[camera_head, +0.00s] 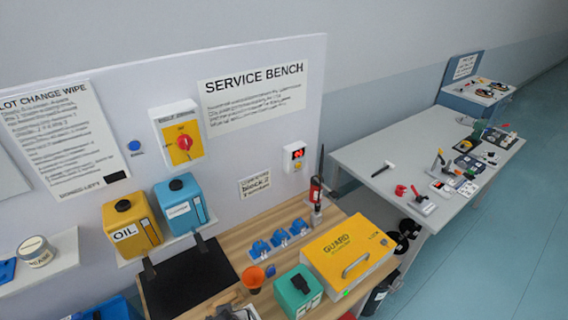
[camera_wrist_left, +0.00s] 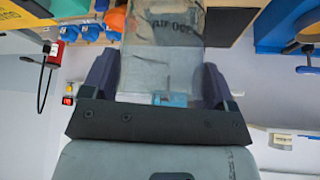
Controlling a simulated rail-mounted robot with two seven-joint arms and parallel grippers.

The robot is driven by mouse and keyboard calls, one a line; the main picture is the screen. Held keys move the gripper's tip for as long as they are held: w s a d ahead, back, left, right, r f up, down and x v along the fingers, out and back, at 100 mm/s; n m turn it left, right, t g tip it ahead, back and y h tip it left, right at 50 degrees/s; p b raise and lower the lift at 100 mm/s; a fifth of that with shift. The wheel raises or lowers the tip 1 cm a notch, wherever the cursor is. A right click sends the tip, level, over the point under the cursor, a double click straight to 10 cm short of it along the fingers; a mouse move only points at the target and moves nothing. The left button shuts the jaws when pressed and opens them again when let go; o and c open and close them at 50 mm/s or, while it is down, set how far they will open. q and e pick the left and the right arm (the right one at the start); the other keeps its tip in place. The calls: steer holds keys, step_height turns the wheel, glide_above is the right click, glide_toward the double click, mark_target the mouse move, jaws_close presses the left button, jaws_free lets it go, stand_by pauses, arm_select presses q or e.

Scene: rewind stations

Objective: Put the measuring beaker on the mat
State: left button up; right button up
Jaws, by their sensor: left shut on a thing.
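The measuring beaker (camera_wrist_left: 162,40) is clear, with dark markings, and sits between the fingers of my left gripper (camera_wrist_left: 160,72) in the left wrist view. The gripper is shut on it. The mat (camera_head: 185,283) is a black sheet on the left part of the wooden bench top in the head view. It shows as a dark patch behind and beside the beaker in the left wrist view (camera_wrist_left: 228,24). I cannot tell how high the beaker is above the bench. In the head view a grey shape at the bottom edge near the mat is cut off. My right gripper is not in view.
An orange funnel (camera_head: 255,278), a green box (camera_head: 297,292), blue clamps (camera_head: 280,239) and a yellow guard box (camera_head: 348,255) stand right of the mat. Yellow oil (camera_head: 130,226) and blue (camera_head: 181,204) canisters stand on a shelf behind it. The mat's visible surface is clear.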

arm_select(q)
steer(key=a+r+m+p, duration=0.1)
steer(key=a+r+p, duration=0.1)
steer(key=r, duration=0.8)
steer(key=w+a+r+m+h+p, duration=0.1)
steer(key=r+p, duration=0.4)
steer(key=r, duration=0.6)
steer(key=a+r+m+p, duration=0.1)
steer(key=a+r+p, duration=0.2)
steer(key=r, duration=0.8)
steer(key=shift+w+a+h+p, duration=0.25)
steer(key=shift+h+p, duration=0.05)
steer(key=shift+p, duration=0.15)
